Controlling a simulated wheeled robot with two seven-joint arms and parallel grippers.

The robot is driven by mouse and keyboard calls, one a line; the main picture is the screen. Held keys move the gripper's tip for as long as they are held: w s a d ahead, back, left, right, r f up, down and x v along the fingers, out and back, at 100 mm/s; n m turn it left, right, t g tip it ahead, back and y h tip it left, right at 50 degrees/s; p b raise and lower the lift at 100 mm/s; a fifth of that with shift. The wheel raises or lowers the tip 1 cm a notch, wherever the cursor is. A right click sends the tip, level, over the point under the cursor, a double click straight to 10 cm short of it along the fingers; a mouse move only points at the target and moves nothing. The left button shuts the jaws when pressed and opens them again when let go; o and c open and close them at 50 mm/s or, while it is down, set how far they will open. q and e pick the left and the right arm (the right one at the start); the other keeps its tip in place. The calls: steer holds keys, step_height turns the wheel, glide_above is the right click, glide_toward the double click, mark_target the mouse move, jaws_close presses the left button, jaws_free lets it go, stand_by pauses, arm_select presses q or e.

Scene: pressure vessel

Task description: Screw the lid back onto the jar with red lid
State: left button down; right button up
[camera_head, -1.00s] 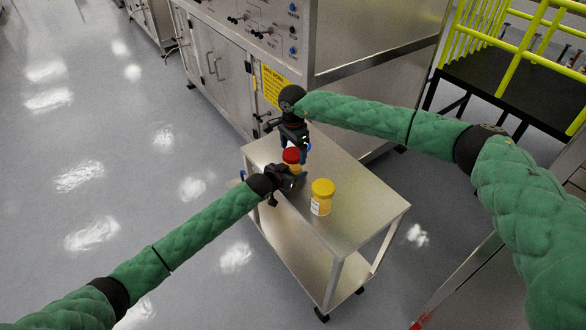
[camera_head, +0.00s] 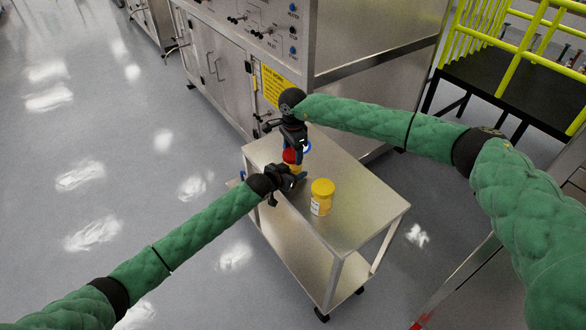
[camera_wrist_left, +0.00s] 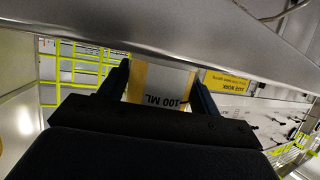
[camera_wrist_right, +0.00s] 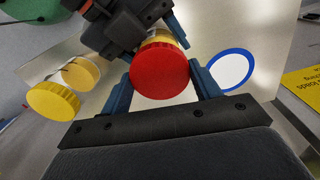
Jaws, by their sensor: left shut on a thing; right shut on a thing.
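The jar with the red lid stands upright over the cart top. My left gripper (camera_head: 291,176) is shut around its body, and its white "100 ML" label and yellow sides (camera_wrist_left: 160,82) fill the gap between the fingers in the left wrist view. The red lid (camera_head: 289,156) sits at the jar's top; how tightly it is seated cannot be told. My right gripper (camera_head: 294,148) points down from above and is shut on the lid, whose round top (camera_wrist_right: 160,72) shows between its fingers in the right wrist view.
A second jar with a yellow lid (camera_head: 321,197) stands on the metal cart (camera_head: 358,205), nearer the camera and to the right. A white disc with a blue rim (camera_wrist_right: 232,69) lies beside the right gripper. A steel cabinet (camera_head: 225,75) rises behind; the cart's front is clear.

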steer(key=m, duration=0.5)
steer(key=o, duration=1.1)
steer(key=shift+r, duration=2.3)
steer(key=shift+o, duration=0.2)
